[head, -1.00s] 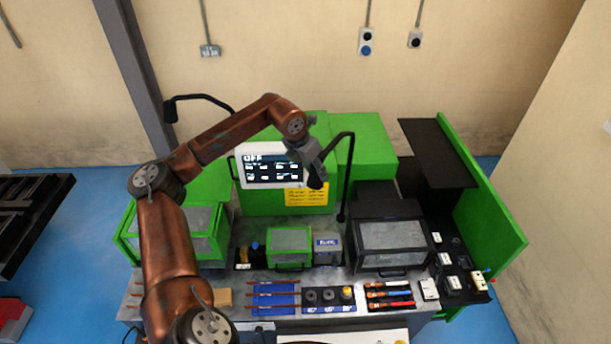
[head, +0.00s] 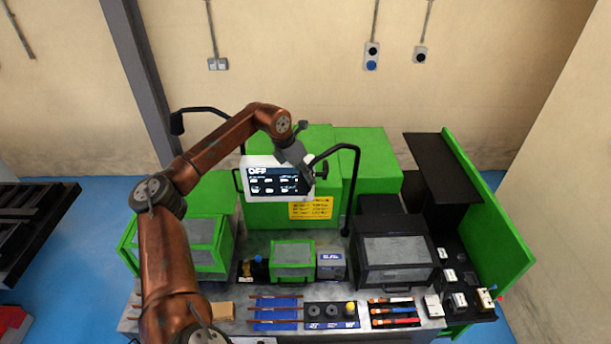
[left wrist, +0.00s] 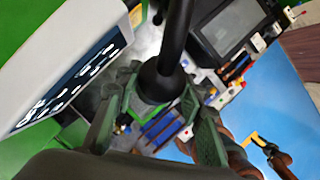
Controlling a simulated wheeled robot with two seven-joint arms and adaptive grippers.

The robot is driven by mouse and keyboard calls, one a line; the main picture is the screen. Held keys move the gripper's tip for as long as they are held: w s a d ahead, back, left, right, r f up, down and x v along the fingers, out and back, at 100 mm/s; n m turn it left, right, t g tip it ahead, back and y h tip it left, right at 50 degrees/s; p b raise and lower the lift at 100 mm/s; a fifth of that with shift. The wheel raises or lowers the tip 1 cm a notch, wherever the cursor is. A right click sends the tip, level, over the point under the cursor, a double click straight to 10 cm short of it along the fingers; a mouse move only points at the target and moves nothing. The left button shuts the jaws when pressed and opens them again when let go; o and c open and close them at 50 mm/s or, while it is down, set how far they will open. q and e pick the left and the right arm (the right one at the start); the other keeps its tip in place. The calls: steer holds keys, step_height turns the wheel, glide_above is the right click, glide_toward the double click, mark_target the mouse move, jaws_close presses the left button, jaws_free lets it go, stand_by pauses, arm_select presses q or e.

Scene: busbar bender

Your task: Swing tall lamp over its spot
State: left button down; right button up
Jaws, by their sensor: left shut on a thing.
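The tall lamp is a black bent pole (head: 353,190) that rises at the right of the screen panel and arches over to the left. Its dark head (head: 321,169) hangs at the panel's right edge. My left gripper (head: 308,180) is at that head. In the left wrist view the black lamp head (left wrist: 158,82) sits between the two green-grey fingers of my left gripper (left wrist: 158,112), which is shut on it. The fingers partly hide in the head view. My right gripper does not show clearly in any view.
The screen panel (head: 277,178) reading OFF stands close beside my left gripper. A second black lamp (head: 177,122) is at the back left. Green machine housings (head: 370,160) stand behind. The bench below holds a dark windowed box (head: 395,250), blue trays (head: 276,313) and small tools.

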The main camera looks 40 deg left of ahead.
arm_select(q)
steer(key=c, duration=1.7)
jaws_free()
steer(key=shift+a+f, duration=0.1)
steer(key=o, duration=0.3)
steer(key=shift+w, duration=0.1)
steer(key=shift+o, duration=0.5)
steer(key=v, duration=1.2)
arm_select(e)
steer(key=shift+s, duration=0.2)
